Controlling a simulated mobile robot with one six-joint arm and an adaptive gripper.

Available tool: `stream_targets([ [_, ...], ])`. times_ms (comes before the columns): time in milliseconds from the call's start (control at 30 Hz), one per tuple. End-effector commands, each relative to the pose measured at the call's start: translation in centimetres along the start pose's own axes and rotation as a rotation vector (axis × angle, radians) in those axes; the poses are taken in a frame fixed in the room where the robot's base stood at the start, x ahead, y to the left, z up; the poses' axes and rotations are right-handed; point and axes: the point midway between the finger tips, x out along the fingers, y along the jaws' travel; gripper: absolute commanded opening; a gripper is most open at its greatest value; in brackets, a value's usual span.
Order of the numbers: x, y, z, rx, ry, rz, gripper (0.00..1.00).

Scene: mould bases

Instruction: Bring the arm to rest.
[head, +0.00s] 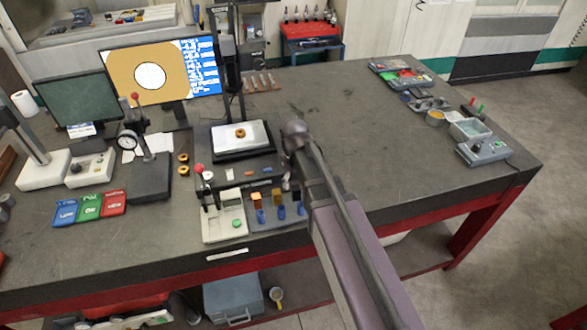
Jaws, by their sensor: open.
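My arm reaches from the bottom right up over the workbench (350,118) and ends in a rounded grey joint above its middle. I cannot make out my gripper or its fingers in this view. The arm hides part of the bench behind it. A brass-coloured ring (240,133) lies on the white plate (225,141) of the camera stand, left of the arm's end.
Close left of the arm stand a fixture with blue clips (280,212) and a white block (224,216). The bench right of the arm is largely clear.

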Motion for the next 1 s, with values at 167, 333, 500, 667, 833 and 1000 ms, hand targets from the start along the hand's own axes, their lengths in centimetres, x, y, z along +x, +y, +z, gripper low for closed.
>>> stream_targets([
  [167,0.0,0.0,0.0,0.000,0.000,0.000,0.90],
  [333,0.3,0.2,1.1,0.038,0.000,0.000,0.90],
  [500,1.1,1.0,4.6,0.180,0.000,0.000,0.90],
  [667,2.1,1.8,9.4,0.390,0.000,0.000,0.90],
  [833,3.0,2.3,14.2,0.614,0.000,0.000,0.90],
  [1000,3.5,2.6,17.0,0.755,0.000,0.000,0.90],
])
